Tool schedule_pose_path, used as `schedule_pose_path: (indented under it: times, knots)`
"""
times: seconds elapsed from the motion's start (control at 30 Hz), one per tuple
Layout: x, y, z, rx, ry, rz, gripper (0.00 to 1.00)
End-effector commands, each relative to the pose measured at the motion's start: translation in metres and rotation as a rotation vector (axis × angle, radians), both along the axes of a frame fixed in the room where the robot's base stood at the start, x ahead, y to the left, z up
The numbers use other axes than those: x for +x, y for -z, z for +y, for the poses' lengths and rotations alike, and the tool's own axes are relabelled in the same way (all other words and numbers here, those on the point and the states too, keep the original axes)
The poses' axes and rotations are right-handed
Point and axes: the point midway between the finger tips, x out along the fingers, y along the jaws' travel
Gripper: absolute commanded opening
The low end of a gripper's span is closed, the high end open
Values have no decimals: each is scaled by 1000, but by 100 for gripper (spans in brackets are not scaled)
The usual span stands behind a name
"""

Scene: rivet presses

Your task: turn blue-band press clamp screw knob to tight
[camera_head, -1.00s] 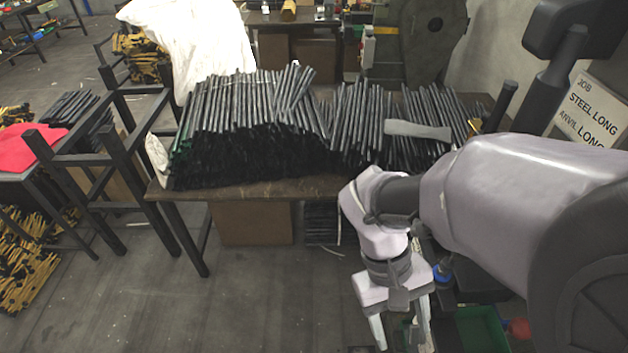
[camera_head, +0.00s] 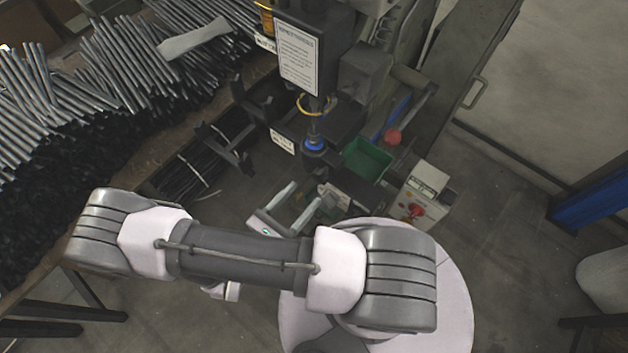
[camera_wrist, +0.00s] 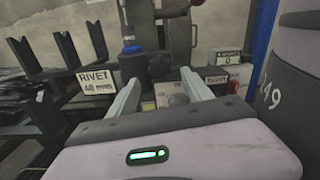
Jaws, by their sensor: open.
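The press (camera_head: 345,115) with a blue band (camera_head: 314,146) around its lower spindle stands at the centre of the head view. The blue band also shows in the wrist view (camera_wrist: 131,49), beyond my left finger. My gripper (camera_head: 306,194) is open and empty, low in front of the press. In the wrist view my gripper (camera_wrist: 162,76) has its two fingers spread towards the press. A rounded grey part (camera_wrist: 181,99) shows low between the fingers; I cannot tell whether it is the clamp screw knob. No knob marking shows clearly.
A green bin (camera_head: 366,160) and a red ball handle (camera_head: 393,137) are right of the spindle. A control box (camera_head: 420,192) with a red switch stands farther right.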

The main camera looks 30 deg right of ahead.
Motion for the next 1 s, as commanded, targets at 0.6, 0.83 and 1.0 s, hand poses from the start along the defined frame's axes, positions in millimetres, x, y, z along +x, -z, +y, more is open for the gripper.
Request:
schedule_pose_path:
  times: [0.6,0.83,1.0]
  knots:
    - [21,0,-58,1,1,-2,59]
    - [21,0,-57,1,1,-1,19]
    - [21,0,-57,1,1,-2,0]
